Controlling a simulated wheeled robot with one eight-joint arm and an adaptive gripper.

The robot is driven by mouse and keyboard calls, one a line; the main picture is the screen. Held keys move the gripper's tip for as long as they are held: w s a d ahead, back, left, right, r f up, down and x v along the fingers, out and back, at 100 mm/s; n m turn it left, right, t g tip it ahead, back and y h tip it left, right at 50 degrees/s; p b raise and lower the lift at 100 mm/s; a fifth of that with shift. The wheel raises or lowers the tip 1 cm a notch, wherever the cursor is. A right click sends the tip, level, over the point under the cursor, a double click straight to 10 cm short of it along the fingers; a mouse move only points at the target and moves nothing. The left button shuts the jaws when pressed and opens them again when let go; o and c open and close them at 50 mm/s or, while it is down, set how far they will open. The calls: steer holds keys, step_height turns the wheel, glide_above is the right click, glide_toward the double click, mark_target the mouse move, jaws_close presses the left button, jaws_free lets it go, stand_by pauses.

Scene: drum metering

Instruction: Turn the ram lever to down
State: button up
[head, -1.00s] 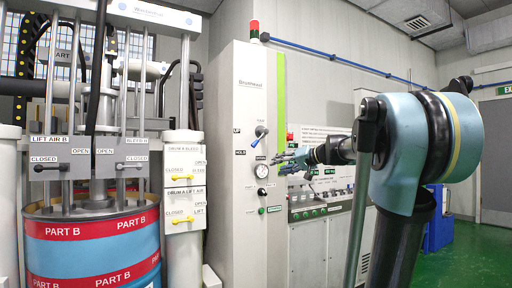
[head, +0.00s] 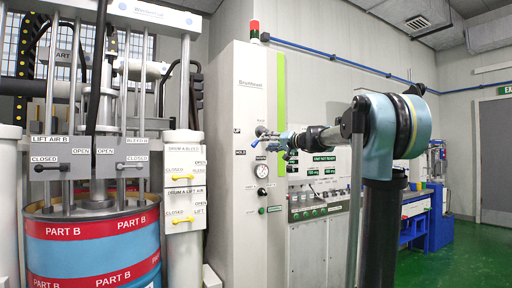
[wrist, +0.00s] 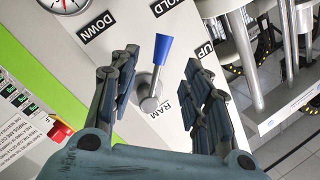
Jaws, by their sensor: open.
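The ram lever has a blue handle (wrist: 164,49) on a grey pivot (wrist: 149,104), beside the RAM label. In the wrist view the handle points towards the HOLD label (wrist: 178,14), between DOWN (wrist: 96,27) and UP (wrist: 206,49). My gripper (wrist: 160,65) is open, with one finger on each side of the lever in the picture; no contact shows. In the head view my gripper (head: 273,141) is at the white cabinet front, just right of the blue handle (head: 256,143), and partly hides the lever's mount.
The white cabinet (head: 235,90) has a gauge (head: 262,171) and buttons below the lever. A control panel (head: 320,172) stands to its right. The Part B drum (head: 90,246) with its lift frame is at the left. Green floor is open at the right.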

mark_target(258, 143)
steer(key=x, duration=0.8)
steer(key=shift+w+a, duration=0.1)
jaws_close()
steer(key=shift+a, duration=0.15)
